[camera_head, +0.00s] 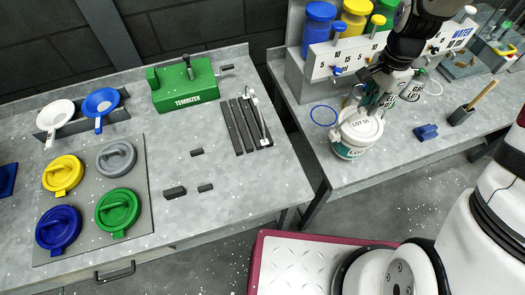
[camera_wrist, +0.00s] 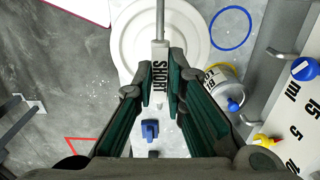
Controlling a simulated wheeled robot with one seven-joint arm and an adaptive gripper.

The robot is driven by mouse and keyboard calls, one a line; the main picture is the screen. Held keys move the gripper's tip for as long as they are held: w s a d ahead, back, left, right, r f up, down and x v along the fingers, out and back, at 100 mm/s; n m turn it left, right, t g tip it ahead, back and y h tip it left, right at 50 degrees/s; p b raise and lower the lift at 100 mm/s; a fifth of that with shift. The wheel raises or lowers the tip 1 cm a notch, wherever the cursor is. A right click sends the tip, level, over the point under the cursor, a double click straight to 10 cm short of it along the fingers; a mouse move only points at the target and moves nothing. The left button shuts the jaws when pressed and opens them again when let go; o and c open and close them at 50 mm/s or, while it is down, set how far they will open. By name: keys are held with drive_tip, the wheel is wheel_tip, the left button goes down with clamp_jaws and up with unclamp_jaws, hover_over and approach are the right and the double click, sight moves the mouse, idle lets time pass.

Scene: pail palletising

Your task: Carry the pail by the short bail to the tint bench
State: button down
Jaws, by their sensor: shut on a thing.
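The pail (camera_head: 352,148) is white with a green-marked side and a lid reading LOT 55. It is over the front left part of the right-hand bench (camera_head: 395,160); I cannot tell whether its base touches the top. In the wrist view its round white lid (camera_wrist: 125,35) lies beyond the fingers. My gripper (camera_head: 374,98) is above the pail. The pail's far side is hidden from the head camera.
A blue ring (camera_head: 323,115) is marked left of the pail. Behind stands a dispenser (camera_head: 345,58) with coloured canisters. A small can (camera_wrist: 226,88) and a blue block (camera_head: 426,132) are nearby. The left bench holds coloured lids and a green tool (camera_head: 183,88). A gap separates the benches.

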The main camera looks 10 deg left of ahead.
drive_tip(key=shift+f+b, duration=0.45)
drive_tip(key=shift+f, duration=1.05)
drive_tip(key=c, duration=1.6)
unclamp_jaws()
drive_tip(key=shift+o, duration=0.2)
drive_tip(key=shift+r+p, duration=1.1)
drive_tip(key=shift+r, duration=1.9)
